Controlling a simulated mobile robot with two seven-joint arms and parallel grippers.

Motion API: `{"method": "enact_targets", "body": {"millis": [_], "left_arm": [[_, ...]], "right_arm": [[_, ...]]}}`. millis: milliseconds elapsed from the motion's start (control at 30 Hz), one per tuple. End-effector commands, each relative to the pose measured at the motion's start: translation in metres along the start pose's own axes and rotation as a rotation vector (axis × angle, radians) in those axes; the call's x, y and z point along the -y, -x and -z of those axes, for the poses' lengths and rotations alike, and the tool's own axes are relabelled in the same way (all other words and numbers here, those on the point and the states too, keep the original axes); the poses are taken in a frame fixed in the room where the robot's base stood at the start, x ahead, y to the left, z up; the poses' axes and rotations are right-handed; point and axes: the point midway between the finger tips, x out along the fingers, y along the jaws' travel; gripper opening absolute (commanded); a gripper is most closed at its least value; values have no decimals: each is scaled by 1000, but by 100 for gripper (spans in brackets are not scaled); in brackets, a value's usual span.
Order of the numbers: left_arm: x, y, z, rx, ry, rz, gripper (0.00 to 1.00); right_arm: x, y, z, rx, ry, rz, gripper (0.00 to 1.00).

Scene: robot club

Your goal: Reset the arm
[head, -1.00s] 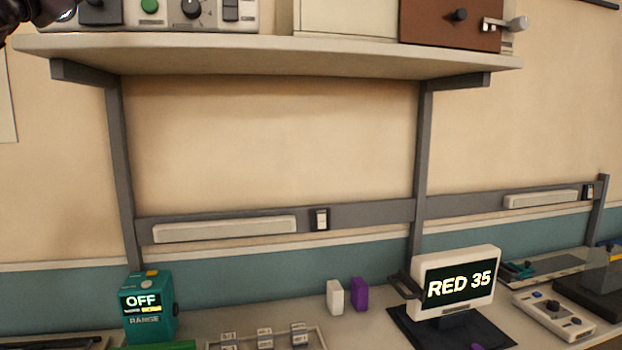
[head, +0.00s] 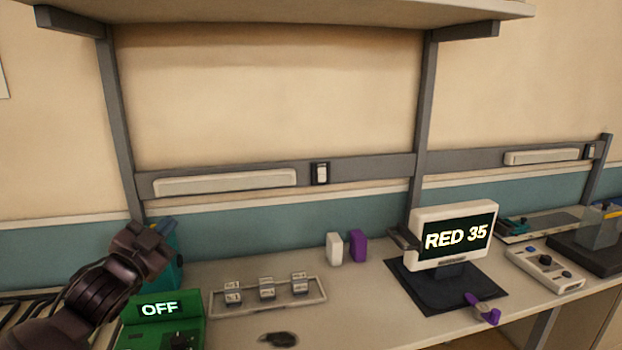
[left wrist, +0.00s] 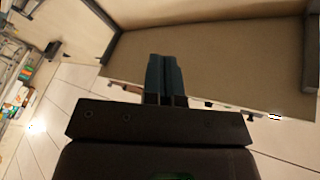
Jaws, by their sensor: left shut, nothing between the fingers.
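My left gripper (head: 152,240) is at the lower left of the head view, raised in front of the teal range box and hiding most of it. Its dark arm comes in from the bottom left corner. In the left wrist view the two fingers (left wrist: 165,78) lie together, shut and empty, with a brown panel and pale tiled floor beyond them. My right gripper is in neither view.
A green box (head: 165,308) showing OFF stands just right of my left arm. A tray of small blocks (head: 316,300), a white block (head: 334,248), a purple block (head: 357,245) and a RED 35 screen (head: 455,237) are on the bench. A shelf (head: 280,12) hangs above.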

Motion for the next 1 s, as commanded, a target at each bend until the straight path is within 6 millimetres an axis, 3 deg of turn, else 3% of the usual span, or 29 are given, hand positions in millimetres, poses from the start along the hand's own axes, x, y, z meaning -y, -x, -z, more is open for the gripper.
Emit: {"method": "enact_targets", "body": {"millis": [33, 200, 367, 500, 800, 1000], "left_arm": [[-21, 14, -23, 41, 47, -12, 0], [-80, 63, -84, 172, 183, -34, 0], [-133, 120, -132, 306, 304, -40, 0], [-177, 177, -166, 434, 406, -37, 0], [-253, 301, -205, 692, 580, -14, 0], [-272, 348, -212, 781, 612, -12, 0]], "right_arm": [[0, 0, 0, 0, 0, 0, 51], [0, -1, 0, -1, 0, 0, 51], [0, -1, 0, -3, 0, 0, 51], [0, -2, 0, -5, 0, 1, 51], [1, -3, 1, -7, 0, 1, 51], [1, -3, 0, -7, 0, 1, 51]]}}
